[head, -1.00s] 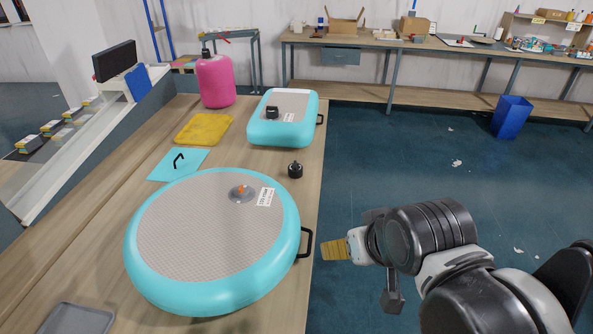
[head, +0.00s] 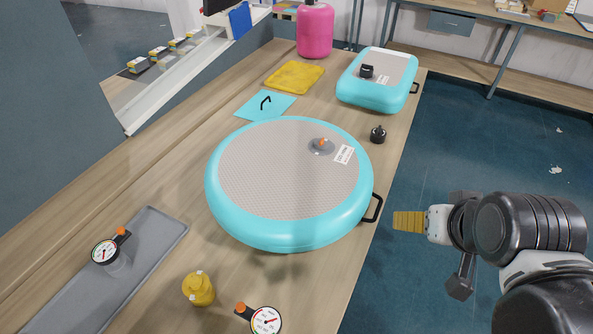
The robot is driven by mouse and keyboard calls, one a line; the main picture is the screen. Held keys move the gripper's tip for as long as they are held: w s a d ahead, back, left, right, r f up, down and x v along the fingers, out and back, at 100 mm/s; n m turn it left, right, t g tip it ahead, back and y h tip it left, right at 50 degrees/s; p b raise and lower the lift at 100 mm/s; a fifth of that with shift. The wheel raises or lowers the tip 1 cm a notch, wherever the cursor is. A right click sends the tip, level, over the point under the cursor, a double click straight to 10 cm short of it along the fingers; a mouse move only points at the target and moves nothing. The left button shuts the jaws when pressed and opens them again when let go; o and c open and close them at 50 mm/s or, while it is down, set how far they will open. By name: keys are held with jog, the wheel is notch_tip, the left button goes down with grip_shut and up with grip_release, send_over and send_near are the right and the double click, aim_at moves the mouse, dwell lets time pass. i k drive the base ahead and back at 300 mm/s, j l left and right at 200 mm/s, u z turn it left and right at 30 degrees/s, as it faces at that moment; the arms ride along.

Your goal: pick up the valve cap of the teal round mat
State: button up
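The teal round mat (head: 290,235) lies flat on the wooden table, with a grey textured top and a black side handle. Its grey valve (head: 321,146) has an orange centre and no cap on it. A small black cap (head: 378,135) stands on the table just beyond the mat's right rim, near the table edge. My gripper (head: 408,221) has yellow ribbed fingertips pointing left. It appears off the table's right edge, beside the mat's handle and apart from the cap. I cannot tell the gap between its fingers.
A teal rectangular mat (head: 372,94) with its own black cap (head: 367,71) lies farther back. A pink cylinder (head: 315,30), yellow folded mat (head: 294,77) and teal sheet (head: 264,105) are at the back left.

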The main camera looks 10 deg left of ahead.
aim_at(378, 135)
jog(key=i+l+u, duration=0.25)
jog(key=i+l, duration=0.25)
jog(key=i+l+u, duration=0.3)
jog(key=i+l, duration=0.25)
